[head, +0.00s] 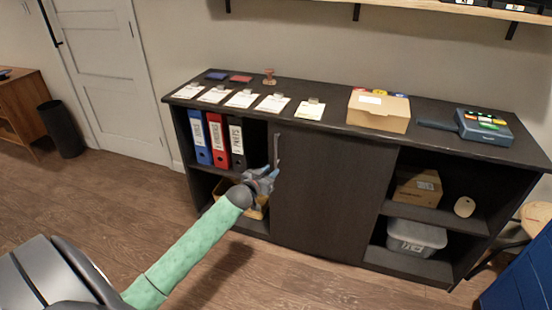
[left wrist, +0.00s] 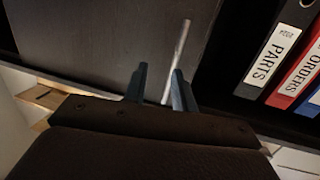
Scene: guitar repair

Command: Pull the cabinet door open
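The dark cabinet door (head: 325,200) covers the middle of a low black cabinet (head: 330,137). A slim upright metal handle (head: 277,149) is at the door's left edge. My left gripper (head: 270,177) is at the lower part of the handle. In the left wrist view its two fingers (left wrist: 159,88) are apart, and the handle (left wrist: 179,52) runs down between them, close to the right finger. I cannot tell whether a finger touches it. The door (left wrist: 90,45) fills the upper left of that view. My right gripper is not in view.
Binders (head: 217,140) stand in the open left section, beside the handle. A cardboard box (head: 418,187) and a grey bin (head: 416,237) are in the open right section. Papers, a carton (head: 378,112) and a device (head: 484,126) are on top. The wooden floor in front is clear.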

